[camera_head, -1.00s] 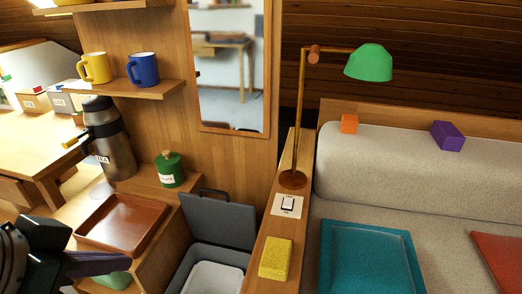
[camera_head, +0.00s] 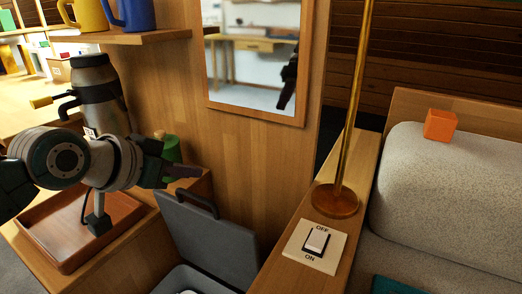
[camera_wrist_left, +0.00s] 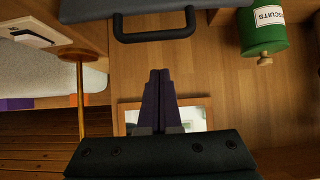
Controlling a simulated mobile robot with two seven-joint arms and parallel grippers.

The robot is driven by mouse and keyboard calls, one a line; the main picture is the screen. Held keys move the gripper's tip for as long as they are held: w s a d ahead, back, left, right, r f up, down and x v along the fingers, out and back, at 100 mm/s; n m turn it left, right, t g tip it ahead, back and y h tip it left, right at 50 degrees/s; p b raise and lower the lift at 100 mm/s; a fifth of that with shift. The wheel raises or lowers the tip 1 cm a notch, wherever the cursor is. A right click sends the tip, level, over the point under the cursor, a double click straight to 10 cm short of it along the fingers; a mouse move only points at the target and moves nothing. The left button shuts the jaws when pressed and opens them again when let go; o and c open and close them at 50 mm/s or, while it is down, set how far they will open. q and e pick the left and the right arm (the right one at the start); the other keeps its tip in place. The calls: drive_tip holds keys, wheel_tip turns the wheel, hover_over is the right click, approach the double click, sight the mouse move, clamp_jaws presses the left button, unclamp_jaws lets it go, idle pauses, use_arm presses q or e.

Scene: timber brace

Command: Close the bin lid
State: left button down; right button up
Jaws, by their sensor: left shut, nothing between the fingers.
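The grey bin lid (camera_head: 210,240) stands open and raised, close to the wooden wall panel behind it. Its black handle (camera_head: 188,203) is at the upper edge. The bin's white inner liner (camera_head: 192,281) shows at the bottom of the head view. My left gripper (camera_head: 190,172) is shut and empty, just above the handle, and looks apart from it. In the left wrist view the lid (camera_wrist_left: 95,10) and its handle (camera_wrist_left: 155,37) lie beyond my closed dark fingertips (camera_wrist_left: 160,72), with a gap between. My right gripper is out of view.
A green biscuit jar (camera_head: 171,148) stands close behind my left gripper; it also shows in the left wrist view (camera_wrist_left: 262,35). A brown tray (camera_head: 50,235) and a steel flask (camera_head: 98,92) are left. A brass lamp stem (camera_head: 352,110) and a switch (camera_head: 317,240) are right.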

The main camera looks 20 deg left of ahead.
sight(193, 194)
use_arm(q)
drive_tip(key=shift+w+f+b, duration=0.15)
drive_tip(key=shift+f+b, duration=0.65)
drive_tip(key=shift+f, duration=1.15)
